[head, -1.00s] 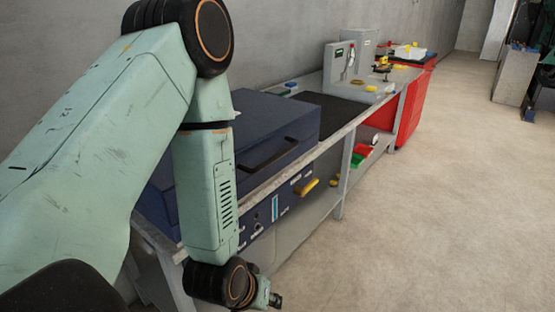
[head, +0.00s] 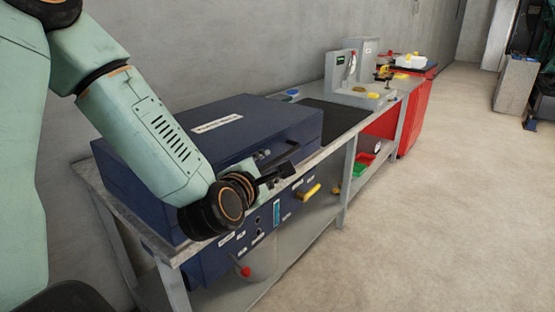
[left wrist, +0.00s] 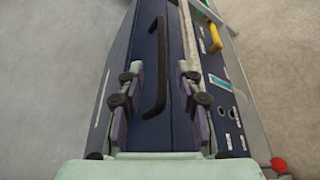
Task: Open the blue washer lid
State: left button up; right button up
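The blue washer (head: 200,262) is a dark blue box on a grey bench, with its lid (head: 225,140) down and a white label on top. The lid's black bar handle (left wrist: 153,80) runs along its front face; in the head view my gripper partly hides it. My left gripper (head: 272,172) is at the lid's front, close to the handle. In the left wrist view, the fingers of this gripper (left wrist: 161,72) are apart, one on each side of the handle's line. I cannot tell whether they touch it. My right gripper is not in view.
The washer's front panel has a yellow handle (head: 311,191) and a red knob (head: 245,271). A dark mat (head: 335,115) and a grey fixture (head: 358,90) lie farther along the bench. A red cabinet (head: 415,115) stands beyond. The floor at right is clear.

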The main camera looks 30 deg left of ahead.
aim_at(277, 161)
pick_arm(q)
jog(key=b+x, duration=0.1)
jog(key=x, duration=0.7)
jog(key=shift+f+b, duration=0.1)
jog(key=shift+b, duration=0.2)
jog(key=shift+s, duration=0.1)
jog(key=shift+d, duration=0.1)
jog(key=shift+c, duration=0.9)
grip_shut()
